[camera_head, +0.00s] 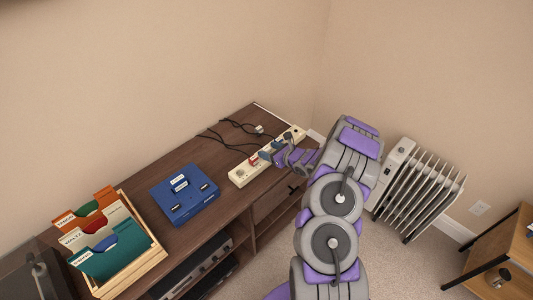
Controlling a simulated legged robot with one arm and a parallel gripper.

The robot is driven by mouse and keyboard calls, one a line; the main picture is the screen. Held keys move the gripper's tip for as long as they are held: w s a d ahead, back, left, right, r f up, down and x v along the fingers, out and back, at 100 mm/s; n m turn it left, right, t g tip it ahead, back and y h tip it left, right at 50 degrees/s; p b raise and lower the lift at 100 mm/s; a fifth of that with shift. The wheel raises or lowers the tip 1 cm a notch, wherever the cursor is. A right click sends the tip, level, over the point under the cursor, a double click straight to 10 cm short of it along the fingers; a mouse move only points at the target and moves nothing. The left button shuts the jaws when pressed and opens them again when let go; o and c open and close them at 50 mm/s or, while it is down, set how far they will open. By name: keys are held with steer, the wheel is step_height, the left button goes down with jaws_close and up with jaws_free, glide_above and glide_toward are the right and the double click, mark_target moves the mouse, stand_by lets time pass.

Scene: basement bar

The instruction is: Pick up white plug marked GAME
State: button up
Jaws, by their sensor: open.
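A cream power strip (239,175) lies along the right part of the brown cabinet top. A red plug (253,161) sits in it. A small whitish plug (259,129) lies behind the strip at the end of a dark cable. I cannot read any GAME marking on it at this size. My gripper (270,151) is open and reaches in from the right, low over the middle of the strip. Its fingers hide part of the strip and whatever is plugged in there. I cannot tell whether it touches anything.
A blue game console (185,196) sits left of the strip. A wooden box of folders (155,257) stands at the left. Dark cables (228,138) run behind the strip against the wall. A white radiator (400,165) and a wooden table (505,245) stand at the right.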

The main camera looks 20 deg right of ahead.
steer(key=shift+x, duration=1.1)
steer(key=shift+r, duration=0.1)
steer(key=shift+c, duration=0.5)
steer(key=c, duration=1)
steer(key=shift+o, duration=0.2)
steer(key=shift+r, duration=0.1)
